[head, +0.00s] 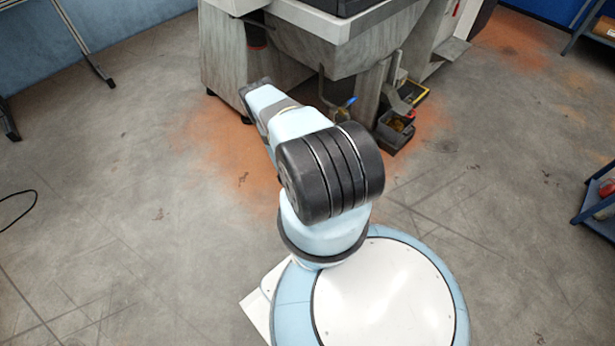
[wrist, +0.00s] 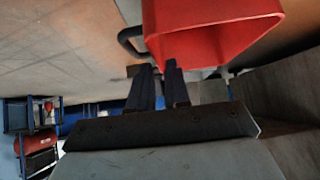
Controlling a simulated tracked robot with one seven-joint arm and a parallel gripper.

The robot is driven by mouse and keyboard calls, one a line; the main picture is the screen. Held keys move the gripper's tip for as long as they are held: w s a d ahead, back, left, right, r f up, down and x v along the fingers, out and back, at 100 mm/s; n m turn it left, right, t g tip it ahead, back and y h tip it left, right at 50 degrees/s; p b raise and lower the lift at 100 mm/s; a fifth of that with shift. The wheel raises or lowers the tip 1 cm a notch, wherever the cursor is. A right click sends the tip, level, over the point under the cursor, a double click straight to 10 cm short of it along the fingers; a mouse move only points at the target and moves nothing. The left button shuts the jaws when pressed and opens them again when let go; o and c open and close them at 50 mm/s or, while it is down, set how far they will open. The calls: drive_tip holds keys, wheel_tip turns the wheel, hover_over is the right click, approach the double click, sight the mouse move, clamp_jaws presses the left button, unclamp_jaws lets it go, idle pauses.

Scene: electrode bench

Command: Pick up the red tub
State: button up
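The red tub (wrist: 215,32) fills the upper middle and right of the wrist view, cut off by the top edge. A black curved handle (wrist: 124,42) stands out on its left side. My gripper (wrist: 159,68) points at the tub, with its two dark fingertips by the tub's lower left corner. A narrow gap shows between the fingers. I cannot tell whether they touch or hold part of the tub.
A grey machine (head: 345,50) with legs and a sloped pan stands just beyond my arm. Dark bins (head: 395,128) sit on the floor under its right side. A blue shelf (head: 598,205) is at the right edge. The floor at left is mostly open, with a black cable (head: 20,195).

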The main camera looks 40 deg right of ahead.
drive_tip(key=shift+s+x, duration=0.1)
drive_tip(key=shift+x, duration=1)
drive_tip(key=shift+s+x, duration=0.15)
drive_tip(key=shift+x, duration=0.95)
drive_tip(key=shift+f, duration=0.15)
clamp_jaws()
